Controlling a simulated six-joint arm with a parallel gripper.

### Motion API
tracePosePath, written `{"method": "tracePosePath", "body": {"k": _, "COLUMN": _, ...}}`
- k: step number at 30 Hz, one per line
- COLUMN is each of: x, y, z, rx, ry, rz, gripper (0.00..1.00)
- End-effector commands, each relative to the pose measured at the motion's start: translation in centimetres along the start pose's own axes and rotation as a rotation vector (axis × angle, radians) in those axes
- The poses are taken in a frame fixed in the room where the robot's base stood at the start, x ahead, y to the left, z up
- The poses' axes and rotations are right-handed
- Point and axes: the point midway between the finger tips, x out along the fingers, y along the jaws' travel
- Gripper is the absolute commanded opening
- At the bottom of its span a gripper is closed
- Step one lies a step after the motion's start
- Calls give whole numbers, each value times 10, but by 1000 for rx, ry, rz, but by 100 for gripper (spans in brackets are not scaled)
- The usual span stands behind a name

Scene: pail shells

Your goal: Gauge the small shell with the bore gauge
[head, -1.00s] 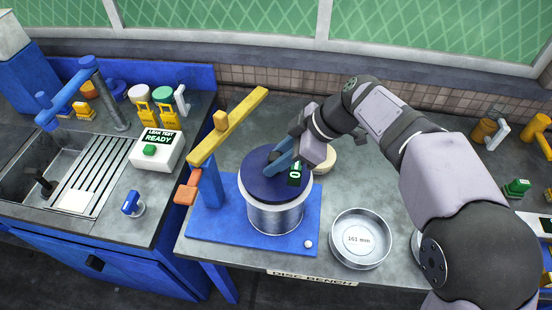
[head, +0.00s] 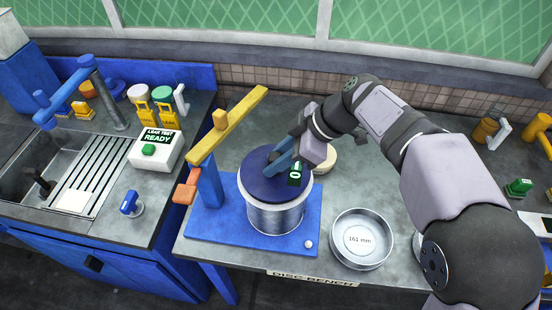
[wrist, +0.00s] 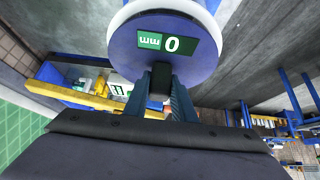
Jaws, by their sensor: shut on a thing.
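The bore gauge, with a green display (head: 295,174), is held by my gripper (head: 280,162) over the top of a metal shell (head: 275,218). In the wrist view the gauge display (wrist: 166,44) reads 0 mm in front of a round blue face with a white ring. My gripper (wrist: 160,85) is shut on the gauge's dark stem. I cannot tell whether the gauge touches the shell's inside.
A yellow lever (head: 230,124) on a blue post rises just left of the shell. A shallow metal pan marked 161 mm (head: 346,258) lies to the right. A pale round piece (head: 325,160) sits behind my gripper. A leak test box (head: 157,150) stands by the sink.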

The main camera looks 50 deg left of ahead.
Motion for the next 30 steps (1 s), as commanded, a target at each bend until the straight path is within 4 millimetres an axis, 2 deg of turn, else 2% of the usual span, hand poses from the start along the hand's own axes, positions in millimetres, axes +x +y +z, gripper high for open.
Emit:
{"method": "tracePosePath", "body": {"k": 23, "x": 15, "y": 0, "z": 10, "rx": 0, "ry": 1, "rz": 1, "gripper": 11}}
{"method": "tracePosePath", "body": {"k": 24, "x": 14, "y": 0, "z": 10, "rx": 0, "ry": 1, "rz": 1, "gripper": 26}}
{"method": "tracePosePath", "body": {"k": 27, "x": 14, "y": 0, "z": 10, "rx": 0, "ry": 1, "rz": 1, "gripper": 45}}
{"method": "tracePosePath", "body": {"k": 30, "x": 14, "y": 0, "z": 10, "rx": 0, "ry": 1, "rz": 1, "gripper": 45}}
